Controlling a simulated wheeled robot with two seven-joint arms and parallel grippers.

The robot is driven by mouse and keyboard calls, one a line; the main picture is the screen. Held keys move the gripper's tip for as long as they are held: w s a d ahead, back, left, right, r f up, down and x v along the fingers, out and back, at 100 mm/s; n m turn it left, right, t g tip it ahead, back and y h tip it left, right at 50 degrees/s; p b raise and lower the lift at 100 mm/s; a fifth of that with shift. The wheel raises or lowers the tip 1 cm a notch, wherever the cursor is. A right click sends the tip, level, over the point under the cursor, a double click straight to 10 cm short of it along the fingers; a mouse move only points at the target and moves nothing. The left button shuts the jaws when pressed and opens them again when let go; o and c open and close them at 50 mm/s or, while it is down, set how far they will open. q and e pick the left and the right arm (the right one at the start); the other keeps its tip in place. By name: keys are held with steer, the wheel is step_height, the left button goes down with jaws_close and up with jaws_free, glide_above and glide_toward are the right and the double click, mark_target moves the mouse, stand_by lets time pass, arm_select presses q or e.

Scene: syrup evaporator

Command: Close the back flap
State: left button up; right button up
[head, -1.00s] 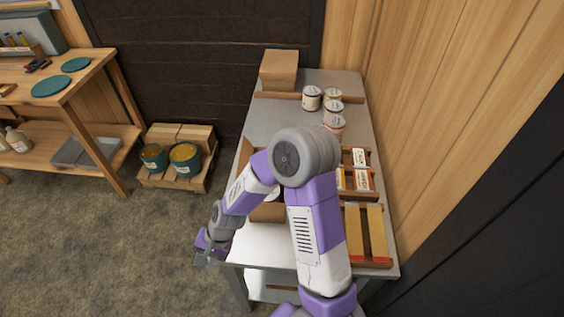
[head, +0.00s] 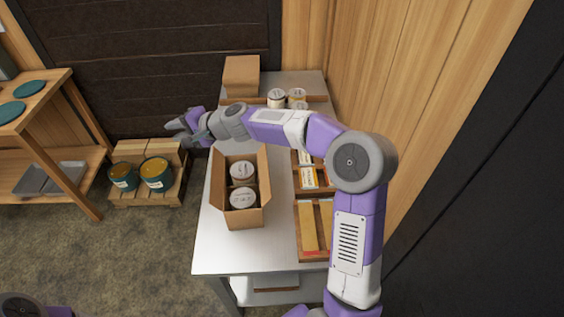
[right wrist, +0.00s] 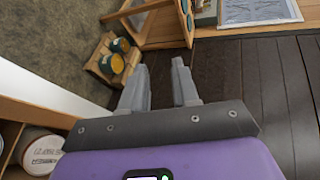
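An open cardboard box (head: 246,218) stands on the metal table with two white-lidded cans (head: 242,198) inside. Its left, right and near flaps stand up and outward. The back flap, on the far side, lies close under my right forearm in the head view, and its exact angle is hard to tell. My right gripper (head: 178,131) is past the box's far left corner, above and beyond the table's left edge. In the right wrist view the gripper (right wrist: 158,75) has its fingers apart with nothing between them. A can lid (right wrist: 42,150) shows at lower left there. My left gripper is out of view.
Wooden racks (head: 314,250) line the table's right side beside the wall. More cans (head: 277,98) and a closed carton (head: 241,76) stand at the far end. A pallet (head: 148,192) with tins sits on the floor left. The table's near end (head: 225,255) is clear.

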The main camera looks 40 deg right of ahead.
steer(key=s+d+f+n+g+h+b, duration=0.1)
steer(key=s+d+f+n+b, duration=0.1)
steer(key=d+f+b, duration=0.3)
steer(key=s+d+f+n+g+h, duration=0.1)
steer(key=s+d+f, duration=0.1)
steer(key=d+f, duration=0.35)
steer(key=n+g+h+b, duration=0.1)
steer(key=g+h+b, duration=0.1)
steer(key=h+b, duration=0.15)
glide_toward(264, 163)
steer(key=d+x, duration=0.1)
steer(key=x, duration=0.2)
steer(key=shift+n, duration=0.3)
steer(key=x, duration=0.2)
steer(key=b+x, duration=0.1)
steer(key=x, duration=0.3)
steer(key=shift+a+f, duration=0.25)
steer(key=shift+a, duration=0.2)
steer(key=shift+w+a+f+b, duration=0.15)
steer(key=shift+w+f+b, duration=0.15)
steer(key=shift+f, duration=0.05)
jaws_close()
